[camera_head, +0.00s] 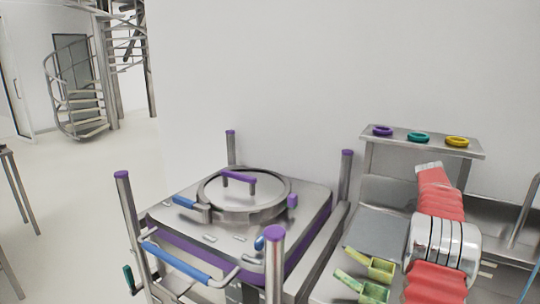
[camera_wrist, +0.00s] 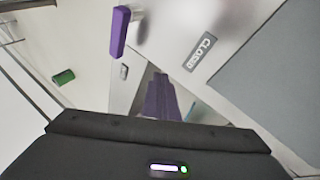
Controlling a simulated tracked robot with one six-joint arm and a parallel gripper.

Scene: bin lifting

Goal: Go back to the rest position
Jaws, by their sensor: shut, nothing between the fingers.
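My gripper's dark housing (camera_wrist: 160,150) fills the bottom of the wrist view, with a lit white bar and a green light on it. My gripper is shut and empty; its fingertips are hard to make out. My red and silver arm stands at the right of the head view. A square steel bin (camera_head: 310,200) with purple edges and a round lid (camera_head: 270,208) stands at the centre. The lid carries a purple handle (camera_head: 238,177). In the wrist view, a purple bar (camera_wrist: 119,32) and a label reading CLOSED (camera_wrist: 201,51) lie ahead of the housing.
Purple-capped posts (camera_head: 123,205) surround the bin, and a blue handle (camera_head: 175,262) crosses its front. A steel shelf (camera_head: 398,139) with purple, teal and yellow rings stands behind my arm. Yellow-green brackets (camera_head: 372,262) lie beside the arm. Floor at left (camera_head: 75,175) is clear.

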